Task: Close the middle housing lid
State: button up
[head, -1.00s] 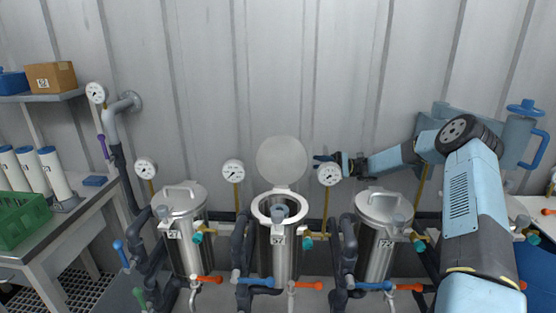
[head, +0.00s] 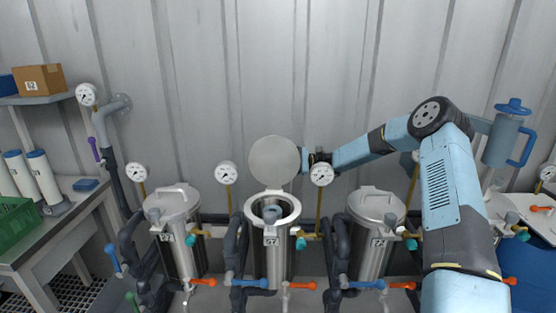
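The middle housing (head: 272,245) is a steel vessel with a white rim and an open mouth; something grey shows inside. Its round grey lid (head: 273,161) stands upright behind the mouth, against the wall side. My gripper (head: 304,159) is at the right edge of this lid, reaching in from the right. The fingertips look very close to the edge; I cannot tell whether they touch it. The fingers are small and dark here, so I cannot tell whether they are open or shut.
The left housing (head: 174,225) and right housing (head: 376,225) have their handled lids down. Pressure gauges (head: 225,173) and (head: 322,174) stand on thin pipes behind the housings, the second just below my gripper. Dark pipes and coloured valves fill the gaps. A bench stands at left.

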jog(key=shift+s+a, duration=0.1)
jog(key=shift+a, duration=0.1)
grip_shut()
dwell(0.4)
